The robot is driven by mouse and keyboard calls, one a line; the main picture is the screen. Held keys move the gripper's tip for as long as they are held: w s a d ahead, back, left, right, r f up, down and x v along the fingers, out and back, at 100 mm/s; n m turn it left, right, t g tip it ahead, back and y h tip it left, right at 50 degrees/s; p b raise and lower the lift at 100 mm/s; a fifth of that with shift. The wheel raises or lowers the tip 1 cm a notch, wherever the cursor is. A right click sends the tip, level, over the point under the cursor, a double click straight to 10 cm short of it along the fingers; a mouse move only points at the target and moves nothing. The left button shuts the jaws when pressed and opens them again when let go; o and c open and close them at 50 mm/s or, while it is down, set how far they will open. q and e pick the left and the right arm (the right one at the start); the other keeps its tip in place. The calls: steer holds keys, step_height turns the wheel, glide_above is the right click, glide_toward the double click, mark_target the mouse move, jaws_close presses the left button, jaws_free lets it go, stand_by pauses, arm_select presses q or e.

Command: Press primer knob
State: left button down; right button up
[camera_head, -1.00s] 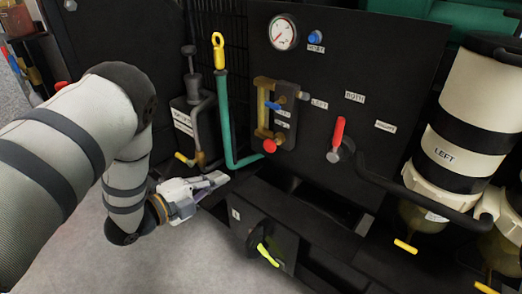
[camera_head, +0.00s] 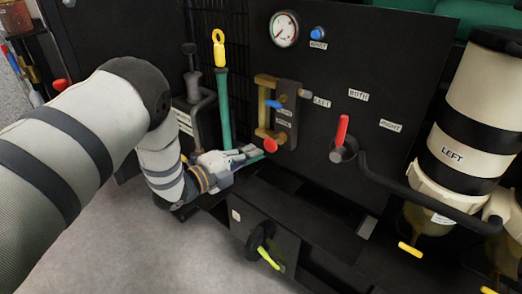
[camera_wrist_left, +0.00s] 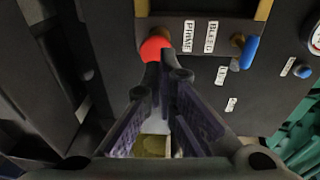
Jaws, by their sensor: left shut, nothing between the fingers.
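The primer knob is a round red knob (camera_head: 271,145) low on a brass fitting (camera_head: 263,106) on the dark panel. In the left wrist view the red knob (camera_wrist_left: 153,47) sits beside a PRIME label (camera_wrist_left: 188,36), just beyond my fingertips. My left gripper (camera_head: 259,154) is shut and empty, just below and left of the knob in the head view. In the wrist view the fingertips (camera_wrist_left: 164,66) overlap the knob's lower edge. I cannot tell whether they touch it. My right gripper is not in view.
A blue lever (camera_head: 275,104) sits above the knob, with a BLEED label (camera_wrist_left: 211,37) near it. A red-handled lever (camera_head: 341,131) stands to the right. A teal dipstick tube (camera_head: 223,110) with a yellow ring rises at left. A black box with a yellow-green lever (camera_head: 268,258) lies below.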

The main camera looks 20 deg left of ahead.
mark_target(268, 144)
arm_select(q)
steer(key=shift+x, duration=1.8)
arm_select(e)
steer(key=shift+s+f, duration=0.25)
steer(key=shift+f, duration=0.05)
arm_select(q)
steer(key=shift+b+x, duration=0.55)
steer(key=shift+x, duration=0.4)
steer(key=shift+w, duration=0.35)
steer(key=shift+r, duration=0.1)
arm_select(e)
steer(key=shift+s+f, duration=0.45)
